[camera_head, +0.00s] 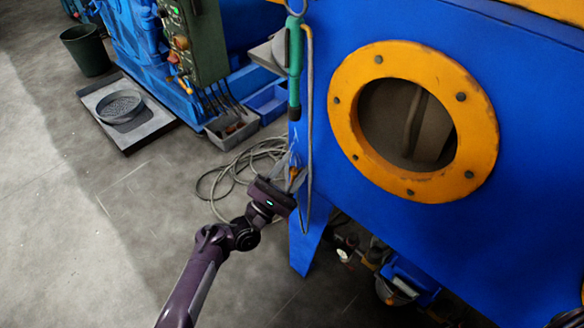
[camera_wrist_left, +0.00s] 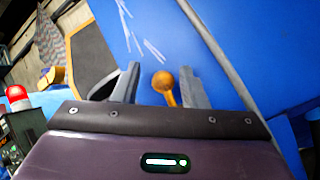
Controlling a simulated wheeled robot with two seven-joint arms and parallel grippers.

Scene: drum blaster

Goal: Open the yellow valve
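The yellow valve (camera_wrist_left: 164,84) shows in the left wrist view as a small yellow lever with a round end, against the blue machine wall. It lies between the two fingers of my left gripper (camera_wrist_left: 158,84), which are spread apart with gaps on both sides of it. In the head view my left gripper (camera_head: 290,172) is at the lower left edge of the blue machine, and a small orange bit of the valve (camera_head: 294,173) shows at its fingertips. My right gripper is not in either view.
The blue machine (camera_head: 400,240) with a yellow ring window (camera_head: 345,110) fills the right. A green-handled hose (camera_head: 295,65) hangs just above my left gripper. A coiled cable (camera_head: 232,172) lies on the floor to the left.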

